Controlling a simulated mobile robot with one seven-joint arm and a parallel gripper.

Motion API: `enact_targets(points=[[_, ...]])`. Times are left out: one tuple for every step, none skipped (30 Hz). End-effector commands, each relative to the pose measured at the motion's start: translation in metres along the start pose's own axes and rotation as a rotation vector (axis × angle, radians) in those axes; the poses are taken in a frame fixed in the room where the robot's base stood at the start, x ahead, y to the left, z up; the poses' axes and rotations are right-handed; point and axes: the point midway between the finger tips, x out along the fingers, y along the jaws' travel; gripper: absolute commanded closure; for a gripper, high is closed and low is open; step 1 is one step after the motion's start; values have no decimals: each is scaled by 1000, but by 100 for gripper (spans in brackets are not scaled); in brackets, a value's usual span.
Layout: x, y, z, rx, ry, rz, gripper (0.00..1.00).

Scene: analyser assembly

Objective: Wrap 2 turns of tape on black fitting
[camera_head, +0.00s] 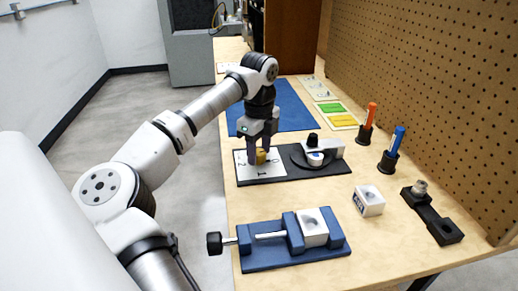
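My gripper (262,150) points down over a white card (246,169) marked with numerals, on the left part of a black base plate (335,166). Its fingers are on either side of a small yellow-brown piece (262,157). I cannot tell whether they touch it. On the right part of the plate is a round black piece with a white disc (315,158). A small black knob (313,138) stands behind it, beside a light grey block (331,147). I cannot tell which piece is the black fitting, and no tape is clearly recognisable.
A blue vise (291,251) is at the front, with a white cube (368,201) to its right. A black bracket (434,217) lies far right. Orange (370,115) and blue (397,138) markers stand in holders near the pegboard (430,80). A blue mat (294,104) lies behind.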

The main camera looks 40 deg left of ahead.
Motion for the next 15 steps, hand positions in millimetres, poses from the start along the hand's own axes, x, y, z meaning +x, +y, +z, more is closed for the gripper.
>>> enact_targets(points=[[0,0,0,0,0,0,63],[0,0,0,0,0,0,66],[0,0,0,0,0,0,72],[0,0,0,0,0,0,76],[0,0,0,0,0,0,80],[0,0,0,0,0,0,85],[0,0,0,0,0,0,89],[0,0,0,0,0,0,89],[0,0,0,1,0,0,89],[0,0,0,2,0,0,89],[0,0,0,4,0,0,89],[-1,0,0,7,0,0,89],[-1,0,0,12,0,0,89],[-1,0,0,18,0,0,89],[-1,0,0,27,0,0,89]])
